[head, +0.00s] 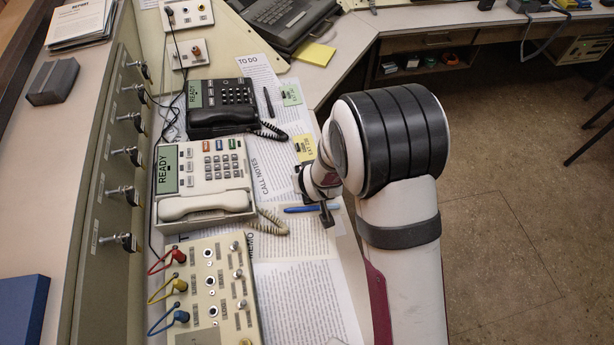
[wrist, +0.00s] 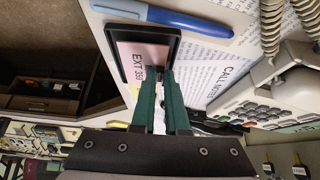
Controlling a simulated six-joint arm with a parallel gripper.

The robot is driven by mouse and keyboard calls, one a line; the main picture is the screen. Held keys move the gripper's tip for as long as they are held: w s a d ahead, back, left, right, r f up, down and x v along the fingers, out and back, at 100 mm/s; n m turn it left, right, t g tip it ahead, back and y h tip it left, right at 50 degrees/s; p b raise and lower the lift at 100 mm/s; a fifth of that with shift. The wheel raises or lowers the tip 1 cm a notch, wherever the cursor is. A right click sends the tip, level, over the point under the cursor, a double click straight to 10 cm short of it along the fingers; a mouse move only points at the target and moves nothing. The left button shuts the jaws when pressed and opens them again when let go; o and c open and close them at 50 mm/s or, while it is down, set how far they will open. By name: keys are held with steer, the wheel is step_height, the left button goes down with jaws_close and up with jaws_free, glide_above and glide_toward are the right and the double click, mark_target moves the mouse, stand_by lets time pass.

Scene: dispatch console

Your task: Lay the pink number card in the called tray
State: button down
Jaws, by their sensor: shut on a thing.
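The pink number card (wrist: 138,62), printed "EXT 359", shows in the wrist view within the raised rim of a small black tray (wrist: 176,42). My gripper (wrist: 160,76) has dark green fingers shut on the card's near edge. Whether the card rests on the tray floor or is held just above it I cannot tell. In the head view my gripper (head: 323,203) is low over the desk by the blue pen, and my arm hides most of this spot; the pink card cannot be made out there.
A blue pen (head: 311,208) lies beside the tray. A yellow card (head: 304,146) and a green card (head: 290,95) lie farther back. A cream phone (head: 205,180) and a black phone (head: 222,103), both showing READY, stand left. Switch panel (head: 215,290) is in front. Papers cover the desk.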

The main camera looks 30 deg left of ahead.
steer(key=c, duration=0.9)
jaws_free()
steer(key=shift+r, duration=0.35)
steer(key=v, duration=1.3)
steer(key=d+r+m+g+h, duration=0.1)
steer(key=d+r+m, duration=0.15)
steer(key=d, duration=0.55)
steer(key=d+r+m+h, duration=0.2)
steer(key=d+m, duration=0.2)
steer(key=d, duration=0.3)
steer(key=s+d+r+m+g, duration=0.1)
steer(key=s+d+m, duration=0.1)
steer(key=s, duration=0.3)
steer(key=s+d+r+m+g, duration=0.1)
steer(key=s+d+m, duration=0.2)
steer(key=s+d, duration=0.1)
steer(key=s+d+r+m+g, duration=0.1)
steer(key=s+d+r+m, duration=0.1)
steer(key=s, duration=0.4)
steer(key=shift+s+d+m+g, duration=0.1)
steer(key=shift+d+m+g, duration=0.2)
steer(key=shift+d+m, duration=0.4)
steer(key=shift+d, duration=0.1)
